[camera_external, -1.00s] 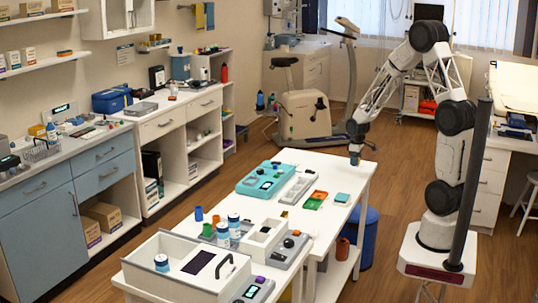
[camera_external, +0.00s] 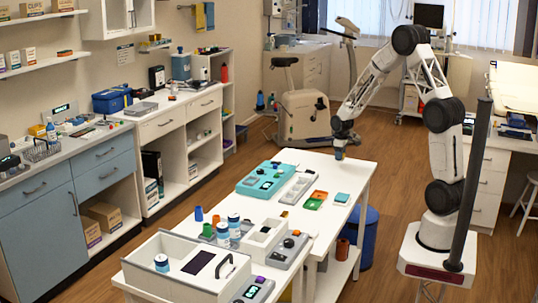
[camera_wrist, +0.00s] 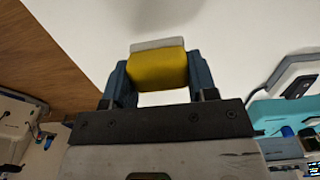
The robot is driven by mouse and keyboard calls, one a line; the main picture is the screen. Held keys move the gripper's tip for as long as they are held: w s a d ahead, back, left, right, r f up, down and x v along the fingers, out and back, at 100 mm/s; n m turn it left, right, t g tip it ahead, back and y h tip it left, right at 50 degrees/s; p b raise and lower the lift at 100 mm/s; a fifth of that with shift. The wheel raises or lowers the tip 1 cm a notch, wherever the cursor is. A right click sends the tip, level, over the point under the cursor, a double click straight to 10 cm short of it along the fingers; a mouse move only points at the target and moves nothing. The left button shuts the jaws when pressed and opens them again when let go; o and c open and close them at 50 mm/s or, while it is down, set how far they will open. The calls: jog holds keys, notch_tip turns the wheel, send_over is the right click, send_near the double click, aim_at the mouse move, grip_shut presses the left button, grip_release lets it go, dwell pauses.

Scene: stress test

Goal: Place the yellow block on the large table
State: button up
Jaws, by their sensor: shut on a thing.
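The yellow block (camera_wrist: 158,70) is between the two blue-grey fingers of my gripper (camera_wrist: 160,78) in the wrist view, with a pale top edge showing. My gripper is shut on it. In the external view, my gripper (camera_external: 339,154) points down over the far right part of the large white table (camera_external: 352,172). The block is too small to make out there. In the wrist view, the white tabletop (camera_wrist: 245,35) lies behind the block. I cannot tell how far the block is above it.
A teal tray device (camera_external: 252,189), a grey device (camera_external: 297,187), orange and green trays (camera_external: 315,201) and a small teal block (camera_external: 342,198) lie on the table. Bottles and boxes crowd its near end. The far right corner is mostly bare. A blue bin (camera_external: 366,238) stands beside it.

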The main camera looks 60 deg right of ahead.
dwell(0.3)
jog(key=shift+f, duration=1.75)
jog(key=shift+f, duration=0.15)
jog(key=o, duration=1)
notch_tip(320, 180, up, 12)
jog(key=shift+r, duration=0.2)
